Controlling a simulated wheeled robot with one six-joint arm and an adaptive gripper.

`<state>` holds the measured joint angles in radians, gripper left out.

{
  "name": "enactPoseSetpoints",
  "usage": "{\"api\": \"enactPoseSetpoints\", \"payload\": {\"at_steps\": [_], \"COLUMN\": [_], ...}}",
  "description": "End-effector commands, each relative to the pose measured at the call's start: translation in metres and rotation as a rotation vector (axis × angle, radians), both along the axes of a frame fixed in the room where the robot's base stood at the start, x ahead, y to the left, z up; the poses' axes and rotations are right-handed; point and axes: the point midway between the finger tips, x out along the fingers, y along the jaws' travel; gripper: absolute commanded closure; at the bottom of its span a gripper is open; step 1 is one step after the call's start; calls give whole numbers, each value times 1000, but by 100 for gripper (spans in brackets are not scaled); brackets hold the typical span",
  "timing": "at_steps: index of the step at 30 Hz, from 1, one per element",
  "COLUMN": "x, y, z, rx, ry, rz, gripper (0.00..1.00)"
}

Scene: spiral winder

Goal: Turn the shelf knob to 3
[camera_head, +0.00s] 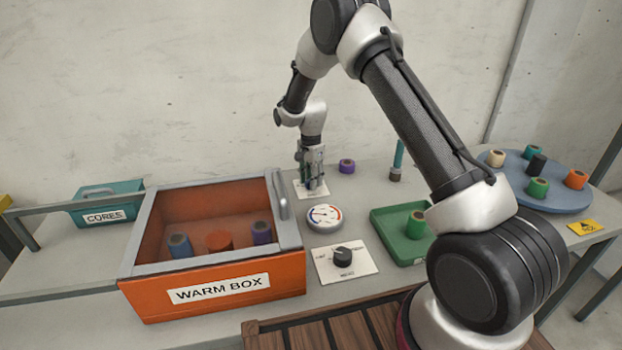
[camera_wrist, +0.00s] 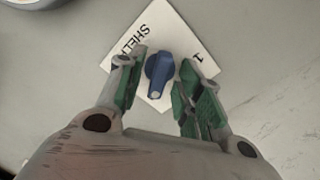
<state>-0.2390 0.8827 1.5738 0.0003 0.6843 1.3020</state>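The shelf knob (camera_wrist: 159,72) is blue with a pale dot at its lower end in the wrist view. It sits on a white plate (camera_wrist: 163,18) printed with "SHEL..." and a "1"; the rest of the lettering is hidden. My gripper (camera_wrist: 160,68) points down over the plate with its green-padded fingers on either side of the knob. The fingers are apart, with a small gap visible beside the knob. In the head view my gripper (camera_head: 313,186) stands over the plate (camera_head: 298,188) and hides the knob.
The orange warm box (camera_head: 215,288) with spools stands left of my gripper. A round gauge (camera_head: 325,217) and a black knob (camera_head: 343,256) on another plate are nearer. A purple spool (camera_head: 347,166) stands close to the right, and a green tray (camera_head: 388,222) is farther right.

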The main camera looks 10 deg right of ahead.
Motion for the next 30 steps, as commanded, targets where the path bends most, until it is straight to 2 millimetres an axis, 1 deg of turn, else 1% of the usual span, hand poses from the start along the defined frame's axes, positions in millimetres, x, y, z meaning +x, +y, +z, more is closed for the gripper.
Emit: {"api": "enactPoseSetpoints", "payload": {"at_steps": [2,5,8,15,18,21,25,30], "x": [0,0,1,1,1,0,0,0], "y": [0,0,0,0,0,0,0,0], "z": [1,8,25,79,97,110,119,120], "rx": [0,0,1,1,1,0,0,0], "ry": [0,-1,-3,-4,-3,-1,0,0], "rz": [0,1,1,0,0,0,0,0], "gripper": [64,64,64,64,64,64,64,64]}}
